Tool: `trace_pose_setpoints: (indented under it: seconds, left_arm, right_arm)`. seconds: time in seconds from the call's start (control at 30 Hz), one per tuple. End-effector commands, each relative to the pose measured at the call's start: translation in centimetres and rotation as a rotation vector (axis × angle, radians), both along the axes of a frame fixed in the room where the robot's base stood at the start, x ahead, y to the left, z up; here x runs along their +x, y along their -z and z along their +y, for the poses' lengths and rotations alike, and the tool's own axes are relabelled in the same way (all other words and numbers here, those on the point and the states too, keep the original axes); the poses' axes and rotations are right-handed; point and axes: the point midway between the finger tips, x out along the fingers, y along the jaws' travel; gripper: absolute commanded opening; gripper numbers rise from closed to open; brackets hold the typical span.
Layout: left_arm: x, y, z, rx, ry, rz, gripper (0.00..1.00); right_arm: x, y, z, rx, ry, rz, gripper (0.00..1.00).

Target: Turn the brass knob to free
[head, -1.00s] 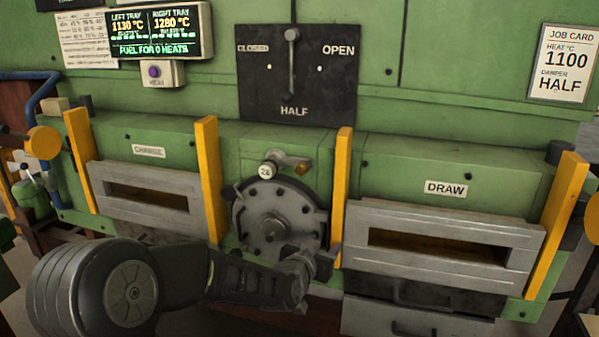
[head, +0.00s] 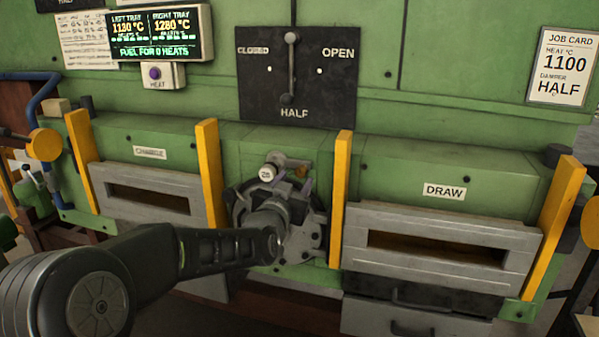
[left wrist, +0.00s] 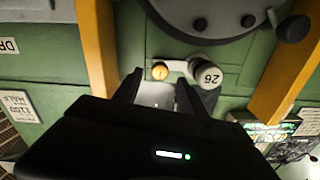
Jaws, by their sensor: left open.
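The brass knob (left wrist: 160,71) shows in the left wrist view as a small orange-brass end on a short pale arm, beside a white round cap (left wrist: 208,75) with a number. My right gripper is in neither view.
Yellow upright bars (head: 207,172) (head: 341,198) stand on both sides of the round door. The damper plate (head: 298,75) is above, its lever pointing down to HALF. The draw door (head: 440,212) is at right, the charge door (head: 146,168) at left.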

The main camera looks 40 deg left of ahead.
Motion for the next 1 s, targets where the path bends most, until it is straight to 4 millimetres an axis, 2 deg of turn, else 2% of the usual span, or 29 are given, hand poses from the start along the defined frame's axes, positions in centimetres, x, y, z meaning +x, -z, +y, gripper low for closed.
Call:
trace_pose_setpoints:
  seconds: [0.1,0.3,0.63,1.0]
  left_arm:
    - [1.9,-0.2,0.7,0.001,0.001,0.003,0.49]
    - [4.0,-0.1,1.6,0.001,0.000,0.001,0.49]
    - [4.3,0.0,1.7,0.001,0.000,0.000,0.49]
    - [4.3,0.0,1.6,0.001,0.000,0.000,0.18]
  right_arm:
    - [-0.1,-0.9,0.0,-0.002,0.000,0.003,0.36]
    - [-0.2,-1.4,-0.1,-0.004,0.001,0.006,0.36]
    - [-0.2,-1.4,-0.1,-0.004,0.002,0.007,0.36]
    - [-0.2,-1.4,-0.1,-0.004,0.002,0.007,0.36]
